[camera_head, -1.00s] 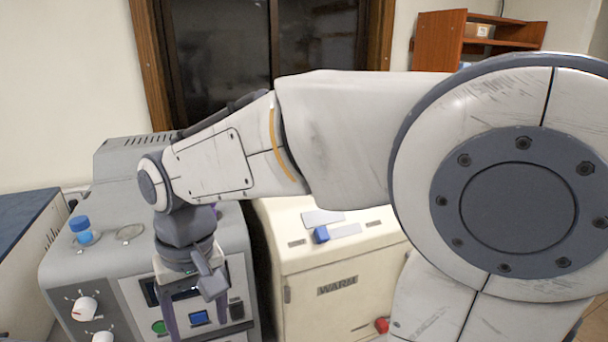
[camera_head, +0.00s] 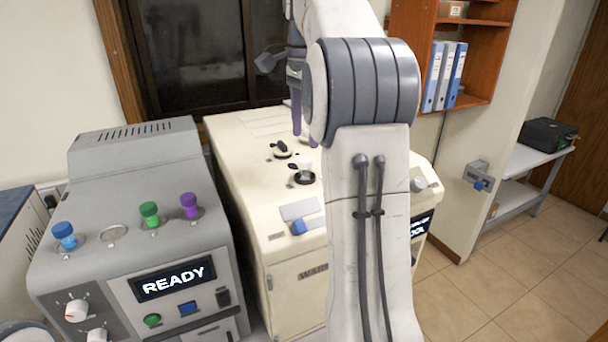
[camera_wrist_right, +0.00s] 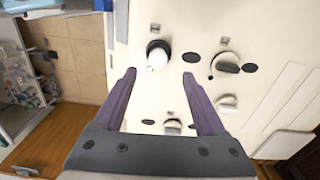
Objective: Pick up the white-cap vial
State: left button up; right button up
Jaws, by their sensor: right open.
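The white-cap vial (camera_head: 305,166) stands in a dark round holder on top of the cream machine (camera_head: 245,140). Its white cap also shows in the right wrist view (camera_wrist_right: 157,60), between and slightly beyond the fingertips. My right gripper (camera_head: 298,118) hangs above the back of the cream machine, its purple fingers pointing down. In the right wrist view the right gripper (camera_wrist_right: 159,75) is open and empty, with a wide gap between its fingers. My left gripper is out of view.
The grey machine (camera_head: 130,230) at left carries blue (camera_head: 65,235), green (camera_head: 149,214) and purple (camera_head: 190,205) capped vials beside an empty round seat (camera_head: 113,233). Its screen reads READY. Black-knobbed fittings (camera_head: 283,149) sit near the white-cap vial. A window is behind; shelves stand at right.

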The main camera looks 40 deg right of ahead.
aim_at(305, 160)
jog(key=shift+s+a+f+p, duration=0.1)
jog(key=shift+f+p, duration=0.15)
jog(key=shift+f, duration=1.55)
jog(key=shift+s+a+f+p, duration=0.1)
jog(key=shift+f+p, duration=0.1)
jog(key=shift+f, duration=1.6)
jog(key=shift+c, duration=0.3)
grip_shut()
